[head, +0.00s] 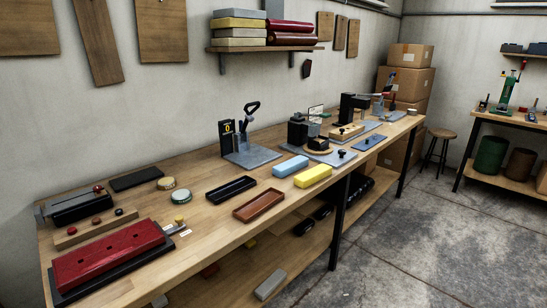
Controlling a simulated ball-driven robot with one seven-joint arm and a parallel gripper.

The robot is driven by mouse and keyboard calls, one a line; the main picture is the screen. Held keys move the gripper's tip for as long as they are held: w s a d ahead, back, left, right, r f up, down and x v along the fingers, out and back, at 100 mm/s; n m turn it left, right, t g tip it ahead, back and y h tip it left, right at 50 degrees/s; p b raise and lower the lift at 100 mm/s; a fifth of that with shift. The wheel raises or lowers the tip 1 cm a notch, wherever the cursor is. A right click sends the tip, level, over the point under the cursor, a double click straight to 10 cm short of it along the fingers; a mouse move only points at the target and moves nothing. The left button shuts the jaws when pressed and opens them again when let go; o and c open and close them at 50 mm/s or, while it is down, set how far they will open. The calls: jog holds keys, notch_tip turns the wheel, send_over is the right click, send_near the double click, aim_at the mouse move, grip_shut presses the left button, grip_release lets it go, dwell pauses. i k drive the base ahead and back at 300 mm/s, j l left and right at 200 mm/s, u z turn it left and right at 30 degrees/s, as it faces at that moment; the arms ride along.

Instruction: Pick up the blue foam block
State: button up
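The blue foam block (290,166) lies flat on the long wooden workbench (222,180), near the middle of its length. A yellow block (313,176) of similar shape lies just in front and to the right of it, close to the bench's front edge. The blue block's top and front side show, and nothing stands on it. My gripper is not in view.
A black tray (231,189) and a brown tray (259,205) lie left of the blocks. A grey-based press (246,152) stands behind. A red case (108,256) is at the near left. The concrete floor (420,235) at right is clear.

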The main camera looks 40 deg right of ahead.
aim_at(285, 169)
jog(key=i+j+z, duration=0.1)
jog(key=i+z, duration=0.35)
jog(key=i+j+z, duration=0.25)
jog(key=z, duration=0.2)
jog(key=i+j+z, duration=0.65)
jog(key=j+z, duration=0.25)
